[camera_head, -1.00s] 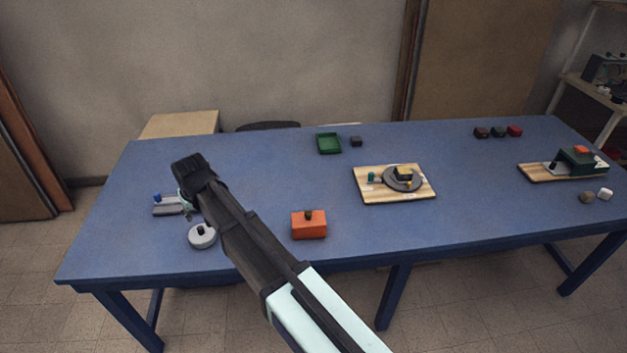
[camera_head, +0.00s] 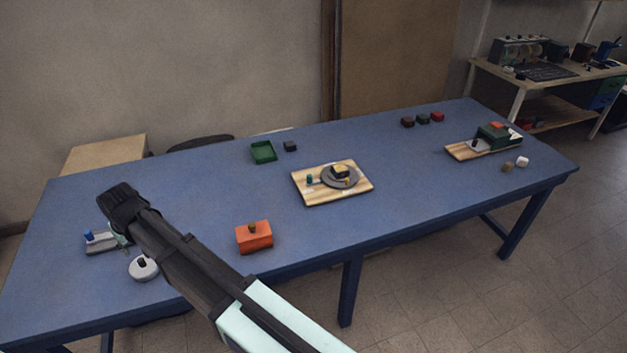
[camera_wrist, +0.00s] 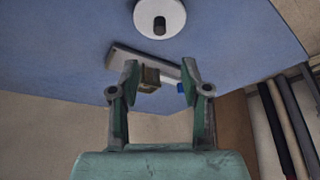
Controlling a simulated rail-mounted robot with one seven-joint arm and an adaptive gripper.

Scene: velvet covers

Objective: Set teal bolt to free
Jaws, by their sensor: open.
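A small teal bolt (camera_head: 310,179) stands on the left part of a wooden board (camera_head: 312,198) near the middle of the blue table. In the head view my arm mostly hides the fingers. The bolt is not in the wrist view.
A white round piece with a dark knob (camera_head: 143,268) and an orange box (camera_head: 254,238) stand along the front. A green tray (camera_head: 263,152) and dark block (camera_head: 290,146) lie behind the board. Another wooden board (camera_head: 462,151) with a green block is at right.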

